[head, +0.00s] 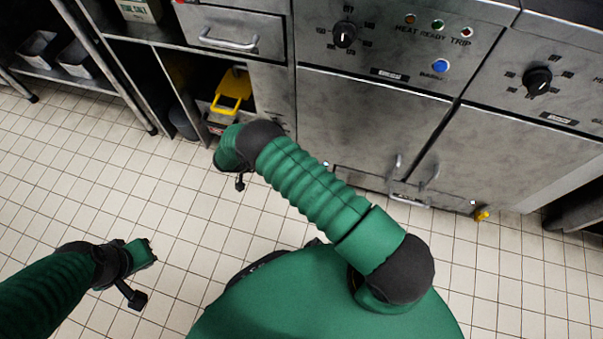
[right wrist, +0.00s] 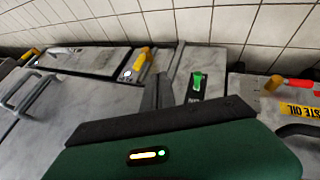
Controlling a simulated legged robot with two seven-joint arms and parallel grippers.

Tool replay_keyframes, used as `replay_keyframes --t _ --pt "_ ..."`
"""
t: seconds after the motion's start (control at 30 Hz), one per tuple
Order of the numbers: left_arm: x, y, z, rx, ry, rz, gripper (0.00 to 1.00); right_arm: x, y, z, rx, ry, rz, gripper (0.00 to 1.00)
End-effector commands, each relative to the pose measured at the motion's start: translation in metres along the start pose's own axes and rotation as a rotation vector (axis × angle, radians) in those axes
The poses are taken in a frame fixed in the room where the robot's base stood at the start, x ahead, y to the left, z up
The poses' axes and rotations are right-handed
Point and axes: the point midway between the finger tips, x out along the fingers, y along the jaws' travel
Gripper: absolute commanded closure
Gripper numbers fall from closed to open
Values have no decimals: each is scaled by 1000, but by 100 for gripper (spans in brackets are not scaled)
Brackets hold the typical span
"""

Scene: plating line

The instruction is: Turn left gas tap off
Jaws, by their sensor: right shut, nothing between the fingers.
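The left gas tap (right wrist: 137,62) shows in the right wrist view as a yellow lever beside a small white light, on the low edge of the steel range. In the head view my right arm covers its place. The right gas tap (head: 482,214) is a yellow lever low on the range in the head view. My right gripper (right wrist: 160,88) is shut and empty, with its grey fingers just beside and below the left tap in the wrist picture; contact cannot be told. My left gripper (head: 150,250) hangs over the floor at the left, its jaws unclear.
A green lever on a black plate (right wrist: 195,88) is just right of my fingers. A red and yellow lever (right wrist: 288,84) stands by a waste oil label. Door handles (head: 410,198) stick out low on the range. The tiled floor (head: 130,190) is clear at left.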

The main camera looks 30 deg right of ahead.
Motion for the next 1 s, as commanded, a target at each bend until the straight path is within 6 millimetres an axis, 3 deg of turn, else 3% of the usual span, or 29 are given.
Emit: replay_keyframes --t 0.27,0.73,0.83,1.0 --pt "5 0 1 0 0 0 100 9 -1 1 -2 -2 1 100" --pt "59 0 14 0 -1 0 100 109 -2 4 -1 -4 2 100" --pt "59 0 14 0 -1 0 100 111 18 1 -1 -3 2 100" --pt "63 0 15 0 0 0 100 117 33 0 -1 -2 -1 100"
